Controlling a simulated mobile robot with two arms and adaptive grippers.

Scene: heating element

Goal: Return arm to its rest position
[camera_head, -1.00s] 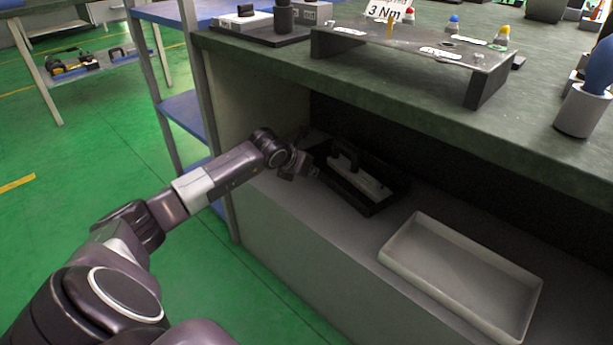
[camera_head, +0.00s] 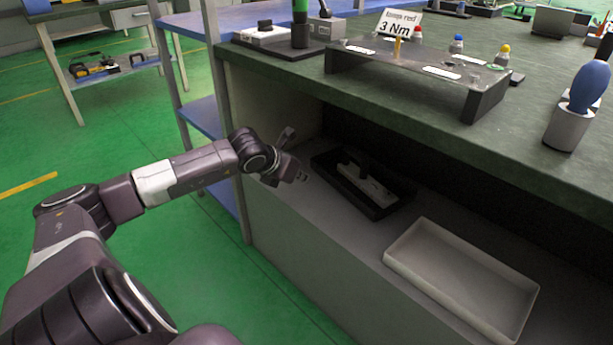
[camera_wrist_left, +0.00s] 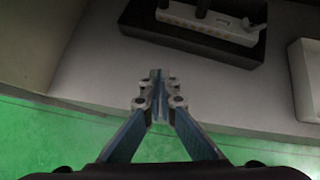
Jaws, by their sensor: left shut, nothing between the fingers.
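My left gripper (camera_head: 300,178) is in front of the open shelf under the workbench, to the left of a black tray (camera_head: 373,211). It is shut and empty. In the left wrist view its fingertips (camera_wrist_left: 159,88) meet over the pale shelf edge. The black tray holds a light-coloured part with a dark upright piece (camera_head: 362,178); the tray also shows at the top of the left wrist view (camera_wrist_left: 190,42). The gripper is apart from the tray. My right gripper is not in view.
An empty pale tray (camera_head: 440,290) lies on the shelf to the right. The green benchtop (camera_head: 420,115) overhangs the shelf, with a raised rack (camera_head: 400,68) and a cup (camera_head: 568,130) on it. A blue-shelved rack (camera_head: 203,116) stands at left. Open green floor lies left.

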